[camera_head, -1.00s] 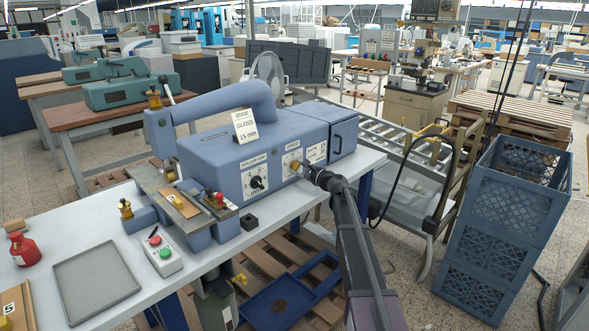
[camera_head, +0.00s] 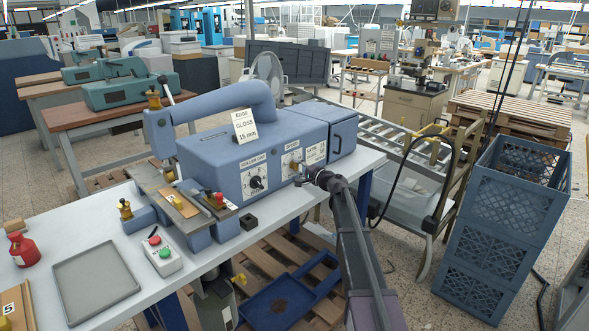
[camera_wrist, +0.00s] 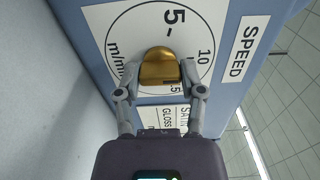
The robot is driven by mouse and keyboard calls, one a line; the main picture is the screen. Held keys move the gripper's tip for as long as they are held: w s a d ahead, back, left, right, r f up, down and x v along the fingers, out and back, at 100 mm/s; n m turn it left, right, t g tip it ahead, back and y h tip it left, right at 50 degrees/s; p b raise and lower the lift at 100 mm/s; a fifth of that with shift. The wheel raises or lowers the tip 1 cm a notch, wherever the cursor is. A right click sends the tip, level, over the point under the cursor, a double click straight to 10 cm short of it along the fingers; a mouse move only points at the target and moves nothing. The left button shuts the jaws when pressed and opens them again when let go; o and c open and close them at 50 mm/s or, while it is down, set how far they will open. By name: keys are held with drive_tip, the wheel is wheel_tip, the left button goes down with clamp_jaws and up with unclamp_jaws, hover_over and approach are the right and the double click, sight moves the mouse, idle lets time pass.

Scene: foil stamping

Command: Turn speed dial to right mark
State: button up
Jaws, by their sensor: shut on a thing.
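The speed dial's brass knob (camera_wrist: 159,66) sits on a white scale plate (camera_wrist: 128,32) marked 5, 10 and 15. In the wrist view my gripper (camera_wrist: 160,80) has one finger on each side of the knob and is shut on it. In the head view the knob (camera_head: 294,164) shows on the front of the blue machine (camera_head: 215,160), with my gripper (camera_head: 305,179) at it from the lower right. The fingers cover part of the scale. I cannot tell which mark the knob points to.
The roller-gap dial (camera_head: 257,183) is left of the speed dial. A plate with satin and gloss wording (camera_head: 316,152) is close on the right. A red and green button box (camera_head: 155,250) and a grey tray (camera_head: 95,282) are on the table. Blue crates (camera_head: 500,230) stand right of my arm.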

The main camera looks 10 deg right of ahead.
drive_tip(key=shift+s+a+f+n, duration=0.1)
drive_tip(key=shift+s+n, duration=0.1)
drive_tip(key=shift+n, duration=0.1)
drive_tip(key=o, duration=1.1)
drive_tip(key=shift+o, duration=0.2)
drive_tip(key=shift+w, duration=0.1)
drive_tip(key=v, duration=1.2)
